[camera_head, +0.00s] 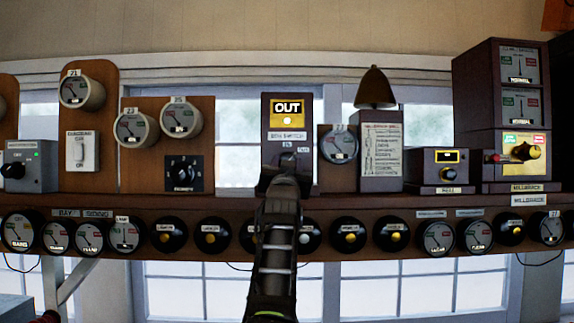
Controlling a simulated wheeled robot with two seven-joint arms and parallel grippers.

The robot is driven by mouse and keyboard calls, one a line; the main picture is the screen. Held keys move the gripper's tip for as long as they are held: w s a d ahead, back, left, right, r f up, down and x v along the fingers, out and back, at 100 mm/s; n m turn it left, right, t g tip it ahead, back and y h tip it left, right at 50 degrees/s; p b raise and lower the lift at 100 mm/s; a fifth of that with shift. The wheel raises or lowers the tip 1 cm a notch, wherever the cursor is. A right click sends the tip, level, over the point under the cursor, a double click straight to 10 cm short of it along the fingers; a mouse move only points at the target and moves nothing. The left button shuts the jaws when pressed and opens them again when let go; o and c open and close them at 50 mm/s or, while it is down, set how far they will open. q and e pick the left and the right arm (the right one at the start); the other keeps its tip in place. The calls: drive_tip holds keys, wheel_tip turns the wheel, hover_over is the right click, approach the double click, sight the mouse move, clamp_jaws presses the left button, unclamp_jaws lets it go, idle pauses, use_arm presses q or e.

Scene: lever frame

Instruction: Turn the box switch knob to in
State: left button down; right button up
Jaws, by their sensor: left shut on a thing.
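The box switch (287,113) is a dark upright box in the middle of the shelf. Its yellow window shows a plate (288,107) reading "OUT", with a label reading "BOX SWITCH" below it. My left gripper (286,172) reaches up from below and is at the lower front of the box, shut on the knob. The knob itself is hidden behind the gripper, so its angle cannot be told. Small markings show just above the gripper. My right gripper is not in view.
A gauge (339,146) and a framed card (381,151) stand close to the right of the box. A black rotary switch (183,173) is to the left. Several round gauges and plungers line the shelf front (400,203) below.

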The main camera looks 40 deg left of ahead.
use_arm(q)
drive_tip(key=n+g+y, duration=0.1)
drive_tip(key=n, duration=0.2)
drive_tip(key=n+g+y+p, duration=0.1)
drive_tip(key=n+g, duration=0.1)
drive_tip(key=n, duration=0.2)
drive_tip(key=n+g+y, duration=0.1)
drive_tip(key=n, duration=0.3)
drive_tip(key=shift+w+d+y+p, duration=0.2)
drive_tip(key=shift+y+p, duration=0.1)
drive_tip(key=shift+y, duration=0.1)
drive_tip(key=shift+f+n+g, duration=0.2)
drive_tip(key=shift+n+g, duration=0.4)
drive_tip(key=shift+n, duration=0.2)
drive_tip(key=c, duration=0.9)
unclamp_jaws()
drive_tip(key=shift+r, duration=0.15)
drive_tip(key=shift+s, duration=0.1)
drive_tip(key=b+v, duration=0.7)
drive_tip(key=b, duration=0.1)
drive_tip(key=shift+s+d+f, duration=0.15)
drive_tip(key=shift+d+f, duration=0.1)
drive_tip(key=shift+d, duration=0.05)
